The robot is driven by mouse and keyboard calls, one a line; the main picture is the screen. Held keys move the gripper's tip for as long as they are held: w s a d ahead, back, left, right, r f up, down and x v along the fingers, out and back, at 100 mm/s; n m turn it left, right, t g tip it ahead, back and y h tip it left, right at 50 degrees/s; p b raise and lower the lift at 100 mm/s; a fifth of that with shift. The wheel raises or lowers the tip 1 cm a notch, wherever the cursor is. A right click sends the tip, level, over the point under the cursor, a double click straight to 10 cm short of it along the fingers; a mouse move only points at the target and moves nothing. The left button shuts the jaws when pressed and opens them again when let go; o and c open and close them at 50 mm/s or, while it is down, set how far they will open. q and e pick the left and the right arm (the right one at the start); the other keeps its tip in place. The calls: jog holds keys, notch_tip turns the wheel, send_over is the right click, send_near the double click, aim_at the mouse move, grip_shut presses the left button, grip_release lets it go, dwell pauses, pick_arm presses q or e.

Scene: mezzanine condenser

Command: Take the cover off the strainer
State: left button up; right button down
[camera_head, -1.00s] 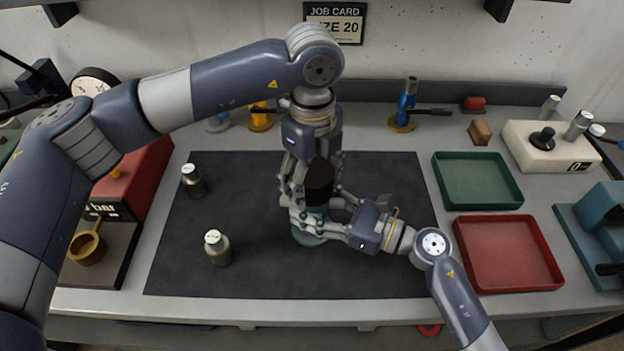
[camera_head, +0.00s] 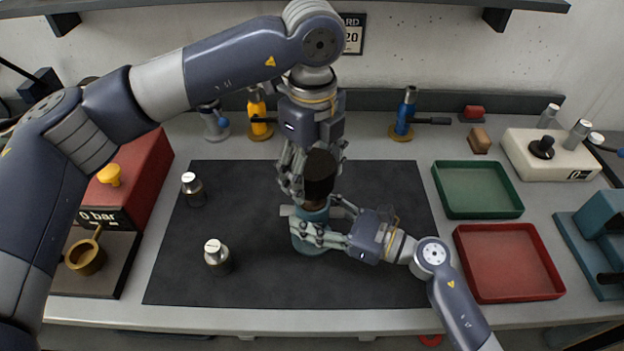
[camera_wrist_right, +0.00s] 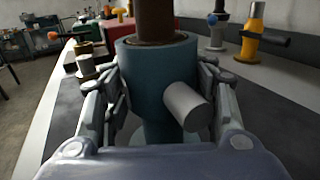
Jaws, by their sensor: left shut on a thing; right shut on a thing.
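The strainer body (camera_head: 309,244) is a teal upright cylinder on the dark mat; the right wrist view shows it close up (camera_wrist_right: 150,85), with a grey side stub. My right gripper (camera_head: 318,236) is shut around the body from the right. The dark cover (camera_head: 320,168) is above the body, with my left gripper (camera_head: 311,178) shut on it from above. A brown cylindrical part (camera_head: 315,203) shows between cover and body. In the right wrist view this brown part (camera_wrist_right: 154,18) rises from the body's mouth; its top is cut off, and whether it belongs to the cover is unclear.
Two small metal-capped bottles (camera_head: 193,190) (camera_head: 216,257) stand on the mat's left. A green tray (camera_head: 478,215) and a red tray (camera_head: 510,296) lie to the right. Blue (camera_head: 404,114) and yellow (camera_head: 258,112) valves stand behind. The mat's front and left are mostly clear.

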jog(key=c, duration=0.6)
grip_release()
